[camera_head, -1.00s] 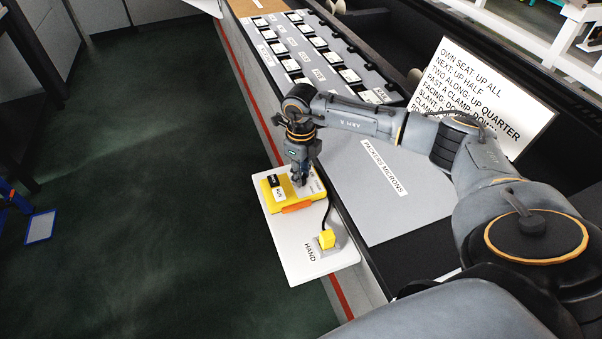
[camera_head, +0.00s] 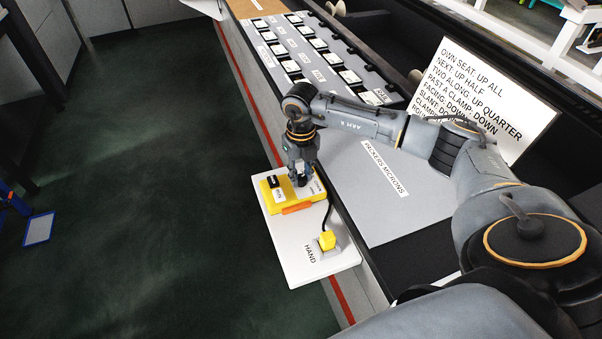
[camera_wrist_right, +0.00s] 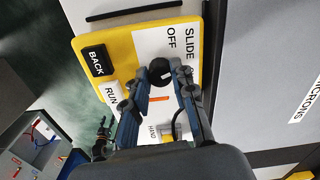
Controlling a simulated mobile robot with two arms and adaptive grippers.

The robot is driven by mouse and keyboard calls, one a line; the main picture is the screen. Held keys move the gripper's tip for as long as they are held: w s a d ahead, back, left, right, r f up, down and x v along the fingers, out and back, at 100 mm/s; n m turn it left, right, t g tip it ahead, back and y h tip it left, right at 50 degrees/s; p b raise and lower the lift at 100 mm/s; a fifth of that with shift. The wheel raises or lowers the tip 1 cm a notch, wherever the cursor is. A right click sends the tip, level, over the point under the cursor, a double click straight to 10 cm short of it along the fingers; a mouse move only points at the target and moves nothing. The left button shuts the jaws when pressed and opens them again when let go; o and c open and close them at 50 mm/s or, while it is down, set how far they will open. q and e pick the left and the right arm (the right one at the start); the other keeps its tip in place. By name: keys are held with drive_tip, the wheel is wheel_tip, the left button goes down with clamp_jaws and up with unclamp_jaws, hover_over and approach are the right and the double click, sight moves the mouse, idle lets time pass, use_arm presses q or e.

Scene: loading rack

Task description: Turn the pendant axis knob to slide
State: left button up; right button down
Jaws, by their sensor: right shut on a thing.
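The yellow pendant (camera_head: 269,196) lies on a white shelf. It also shows in the right wrist view (camera_wrist_right: 118,58), with a white plate marked SLIDE and OFF. The round black axis knob (camera_wrist_right: 160,70) stands on that plate. My right gripper (camera_head: 301,181) reaches down over the pendant. In the wrist view its fingertips (camera_wrist_right: 160,83) are shut on the knob, one on each side. A small orange mark (camera_wrist_right: 158,98) shows beside the knob. Which label the knob points to cannot be told, and the fingers hide part of the plate. My left gripper is out of view.
A black BACK button (camera_wrist_right: 97,60) and a white RUN button (camera_wrist_right: 111,96) sit beside the plate. A grey panel and a lettered sign (camera_head: 490,85) are at right.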

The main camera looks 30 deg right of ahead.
sight(301, 177)
idle(0.3)
drive_tip(key=c, duration=1.1)
unclamp_jaws()
wheel_tip(301, 177, up, 12)
